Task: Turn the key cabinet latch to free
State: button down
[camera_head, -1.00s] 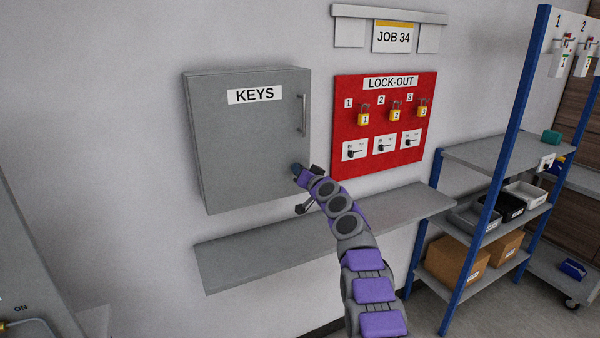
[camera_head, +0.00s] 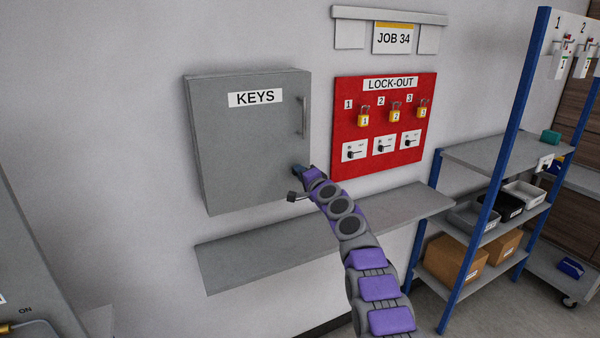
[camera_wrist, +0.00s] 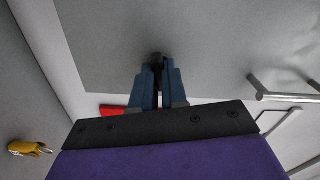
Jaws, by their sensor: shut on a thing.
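The grey key cabinet (camera_head: 245,150) hangs on the wall, its door closed, with a KEYS label and a vertical bar handle (camera_head: 304,116) at the right. My gripper (camera_head: 297,170) is at the lower right of the cabinet door. In the wrist view its blue fingers (camera_wrist: 156,75) are shut on a small dark latch (camera_wrist: 156,59) on the grey door face. The latch is mostly hidden between the fingertips, so its turned angle cannot be told. The handle also shows at the right of the wrist view (camera_wrist: 285,96).
A grey shelf (camera_head: 230,265) runs along the wall below the cabinet. A red LOCK-OUT board (camera_head: 345,120) with yellow padlocks hangs to the right. A blue-framed rack (camera_head: 492,180) with bins and boxes stands further right.

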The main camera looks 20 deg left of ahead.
jog(key=shift+w+d+f+m+p, duration=0.1)
jog(key=shift+m+p, duration=0.05)
jog(key=shift+m, duration=0.55)
jog(key=shift+w+d+f+m+p, duration=0.1)
jog(key=shift+m+p, duration=0.05)
jog(key=shift+m, duration=0.55)
jog(key=shift+s+f, duration=0.1)
jog(key=c, duration=1.2)
grip_release()
jog(key=shift+o, duration=0.2)
jog(key=shift+a, duration=0.1)
jog(key=shift+a, duration=0.1)
